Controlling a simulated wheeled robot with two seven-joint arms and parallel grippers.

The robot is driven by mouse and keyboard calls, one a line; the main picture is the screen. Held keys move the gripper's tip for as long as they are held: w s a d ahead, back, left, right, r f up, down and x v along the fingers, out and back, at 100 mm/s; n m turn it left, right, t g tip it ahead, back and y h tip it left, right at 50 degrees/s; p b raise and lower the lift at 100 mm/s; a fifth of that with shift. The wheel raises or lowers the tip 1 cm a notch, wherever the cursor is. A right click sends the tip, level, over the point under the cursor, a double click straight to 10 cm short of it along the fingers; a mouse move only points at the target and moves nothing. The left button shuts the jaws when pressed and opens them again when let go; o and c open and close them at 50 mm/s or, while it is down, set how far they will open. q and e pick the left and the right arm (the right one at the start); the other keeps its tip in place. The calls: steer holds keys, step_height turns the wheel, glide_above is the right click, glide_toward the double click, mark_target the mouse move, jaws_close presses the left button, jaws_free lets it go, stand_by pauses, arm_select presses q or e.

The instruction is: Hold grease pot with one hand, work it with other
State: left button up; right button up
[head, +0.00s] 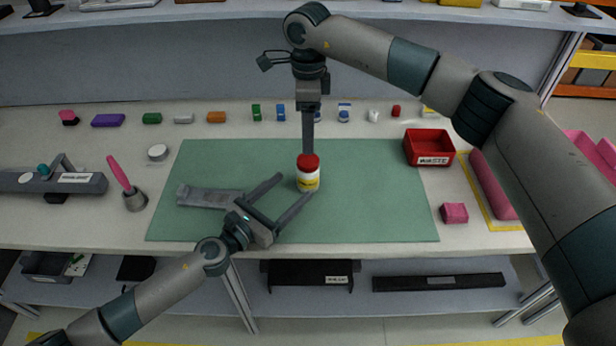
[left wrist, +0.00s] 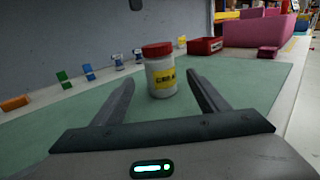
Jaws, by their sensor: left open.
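The grease pot (head: 308,180), white with a red lid and a yellow label, stands upright on the green mat (head: 380,213). It also shows in the left wrist view (left wrist: 161,78). My left gripper (head: 296,185) is open, low over the mat. Its two fingers point at the pot, which stands between and slightly beyond their tips, with no clear contact. My right gripper (head: 308,150) points down from above and lines up with the lid in the head view. Its fingers show edge-on, so its opening and height above the lid are unclear.
A grey flat object (head: 208,197) lies on the mat beside my left gripper. A red bin (head: 429,148) stands at the mat's right, with a pink block (head: 454,213) nearby. Several small coloured items line the back. A holder with a pink-handled tool (head: 134,200) stands left.

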mark_target(301, 180)
arm_select(q)
steer(key=x, duration=0.8)
jaws_close()
arm_select(e)
steer(key=shift+m, duration=0.3)
